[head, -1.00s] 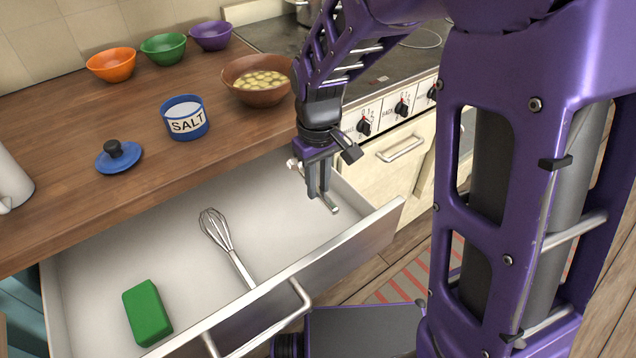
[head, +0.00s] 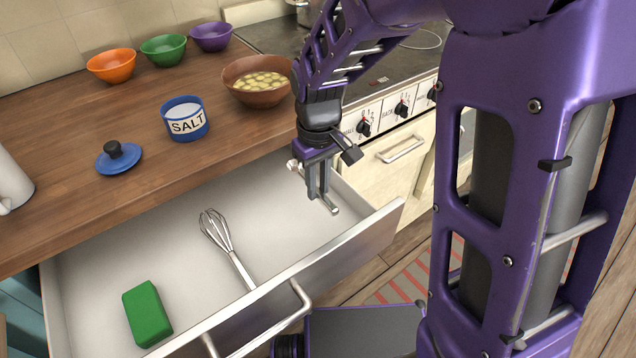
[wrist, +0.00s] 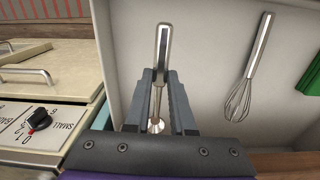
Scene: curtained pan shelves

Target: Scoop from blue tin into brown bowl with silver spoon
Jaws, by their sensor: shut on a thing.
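The blue tin (head: 186,119), labelled SALT, stands open on the wooden counter with white salt inside. The brown bowl (head: 261,84) stands behind it to the right and holds several pale yellow pieces. My gripper (head: 320,192) is over the right end of the open drawer. In the wrist view my gripper (wrist: 158,90) is shut on the silver spoon (wrist: 162,45), whose handle sticks out past the fingers. The spoon's small bowl shows between the fingers nearer the palm. In the head view only a short piece of the spoon (head: 331,208) shows below the fingers.
The open drawer (head: 180,215) also holds a whisk (head: 222,236) and a green block (head: 147,313). On the counter are a blue lid (head: 119,158) and orange (head: 111,65), green (head: 163,48) and purple (head: 211,36) bowls. The stove (head: 400,60) stands at right.

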